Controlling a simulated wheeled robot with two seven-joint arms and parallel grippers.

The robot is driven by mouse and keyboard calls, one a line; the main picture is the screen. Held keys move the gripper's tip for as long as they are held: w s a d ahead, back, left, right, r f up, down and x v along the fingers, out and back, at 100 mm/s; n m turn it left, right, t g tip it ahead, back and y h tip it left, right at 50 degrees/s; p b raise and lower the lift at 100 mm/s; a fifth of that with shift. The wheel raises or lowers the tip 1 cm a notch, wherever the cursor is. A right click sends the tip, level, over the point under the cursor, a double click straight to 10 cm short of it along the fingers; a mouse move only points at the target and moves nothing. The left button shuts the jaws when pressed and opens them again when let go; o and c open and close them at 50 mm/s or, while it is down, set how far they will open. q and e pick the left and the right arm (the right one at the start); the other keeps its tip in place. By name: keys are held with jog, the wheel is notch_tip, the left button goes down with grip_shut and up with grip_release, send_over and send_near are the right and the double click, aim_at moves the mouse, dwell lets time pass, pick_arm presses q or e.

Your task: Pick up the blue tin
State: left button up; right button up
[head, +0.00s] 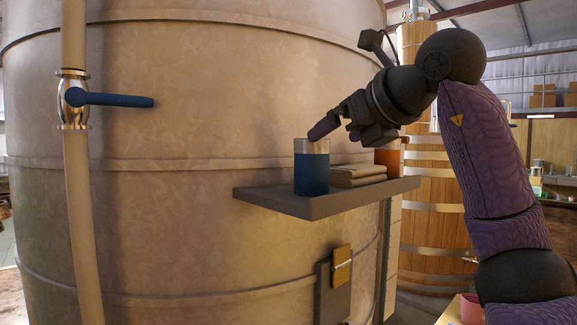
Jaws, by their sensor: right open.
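The blue tin (311,173) stands upright near the left end of a grey shelf (316,206) on the big tank. It is blue below with a pale band at its top. My right gripper (318,132) reaches in from the right, with its fingertips over the tin's rim. It is open, and nothing shows held in it. I cannot tell whether a finger touches the rim. My left gripper is not in view.
The tank wall (190,160) rises close behind the shelf. A blue-handled valve (112,99) is at the left.

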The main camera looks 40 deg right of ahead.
aim_at(312, 153)
jog(key=shift+f+x, duration=0.2)
jog(key=shift+x, duration=0.95)
jog(key=p+x, duration=0.1)
jog(key=x, duration=0.4)
jog(key=shift+a+f+p, duration=0.1)
jog(key=shift+a+p, duration=0.05)
jog(key=shift+p, duration=0.15)
jog(key=shift+w, duration=0.1)
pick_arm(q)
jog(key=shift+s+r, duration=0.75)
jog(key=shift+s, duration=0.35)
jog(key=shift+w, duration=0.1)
pick_arm(e)
jog(key=c, duration=1.1)
